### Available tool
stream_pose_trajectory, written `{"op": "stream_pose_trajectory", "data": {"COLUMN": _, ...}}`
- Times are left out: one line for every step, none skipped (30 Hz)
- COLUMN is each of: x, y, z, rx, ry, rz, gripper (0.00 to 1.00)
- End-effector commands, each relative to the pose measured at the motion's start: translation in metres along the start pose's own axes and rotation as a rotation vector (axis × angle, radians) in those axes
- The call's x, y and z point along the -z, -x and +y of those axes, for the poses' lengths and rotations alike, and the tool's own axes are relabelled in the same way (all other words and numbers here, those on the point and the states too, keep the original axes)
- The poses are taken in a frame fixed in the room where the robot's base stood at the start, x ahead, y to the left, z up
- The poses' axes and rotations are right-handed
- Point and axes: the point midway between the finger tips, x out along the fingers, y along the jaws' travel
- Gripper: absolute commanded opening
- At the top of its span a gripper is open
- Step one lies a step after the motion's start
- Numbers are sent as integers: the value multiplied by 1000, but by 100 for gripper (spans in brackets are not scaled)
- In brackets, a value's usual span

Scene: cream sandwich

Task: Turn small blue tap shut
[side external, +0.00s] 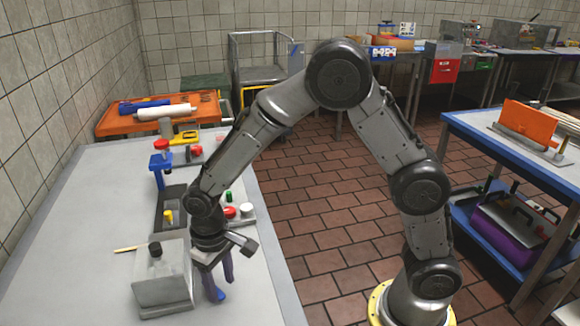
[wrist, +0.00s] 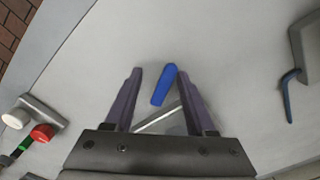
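A small blue tap handle (wrist: 164,85) lies between my gripper's fingers in the wrist view, slanting up to the right. It is nearer the right finger, and a pale grey metal piece shows just below it. In the side view, a bit of blue (side external: 219,295) shows at the fingertips, low over the grey table. My gripper (wrist: 158,75) has its two purple fingers spread apart, with gaps on both sides of the handle. It points down in the side view (side external: 220,280). The tap's body is mostly hidden by the gripper.
A grey box with a dark knob (side external: 162,278) stands left of my gripper. In the wrist view a grey block (wrist: 306,50) with a dark blue lever (wrist: 288,95) is at right. Red and white knobs (wrist: 42,132) are lower left. Bare grey tabletop (side external: 85,235) lies further left.

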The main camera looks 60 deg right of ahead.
Motion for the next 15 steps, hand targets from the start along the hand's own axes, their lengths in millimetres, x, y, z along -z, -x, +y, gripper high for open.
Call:
{"op": "stream_pose_trajectory", "data": {"x": 0, "y": 0, "z": 3, "rx": -1, "ry": 47, "rz": -2, "gripper": 52}}
{"op": "stream_pose_trajectory", "data": {"x": 0, "y": 0, "z": 4, "rx": -1, "ry": 77, "rz": -2, "gripper": 52}}
{"op": "stream_pose_trajectory", "data": {"x": 0, "y": 0, "z": 6, "rx": -1, "ry": 116, "rz": -3, "gripper": 52}}
{"op": "stream_pose_trajectory", "data": {"x": 0, "y": -1, "z": 8, "rx": -1, "ry": 146, "rz": -3, "gripper": 52}}
{"op": "stream_pose_trajectory", "data": {"x": 1, "y": 0, "z": 9, "rx": -1, "ry": 176, "rz": -2, "gripper": 52}}
{"op": "stream_pose_trajectory", "data": {"x": 1, "y": 0, "z": 10, "rx": -1, "ry": 217, "rz": -2, "gripper": 52}}
{"op": "stream_pose_trajectory", "data": {"x": 1, "y": 0, "z": 12, "rx": -1, "ry": 247, "rz": -2, "gripper": 52}}
{"op": "stream_pose_trajectory", "data": {"x": 2, "y": 0, "z": 13, "rx": -1, "ry": 277, "rz": -2, "gripper": 52}}
{"op": "stream_pose_trajectory", "data": {"x": 2, "y": -1, "z": 14, "rx": -1, "ry": 316, "rz": -2, "gripper": 52}}
{"op": "stream_pose_trajectory", "data": {"x": 2, "y": -1, "z": 15, "rx": -1, "ry": 346, "rz": -2, "gripper": 52}}
{"op": "stream_pose_trajectory", "data": {"x": 3, "y": 0, "z": 17, "rx": -1, "ry": 376, "rz": -2, "gripper": 52}}
{"op": "stream_pose_trajectory", "data": {"x": 4, "y": 0, "z": 18, "rx": -1, "ry": 416, "rz": -2, "gripper": 52}}
{"op": "stream_pose_trajectory", "data": {"x": 4, "y": 0, "z": 20, "rx": -1, "ry": 446, "rz": -1, "gripper": 52}}
{"op": "stream_pose_trajectory", "data": {"x": 5, "y": -1, "z": 21, "rx": -1, "ry": 476, "rz": -1, "gripper": 52}}
{"op": "stream_pose_trajectory", "data": {"x": 6, "y": 0, "z": 22, "rx": -1, "ry": 516, "rz": -1, "gripper": 52}}
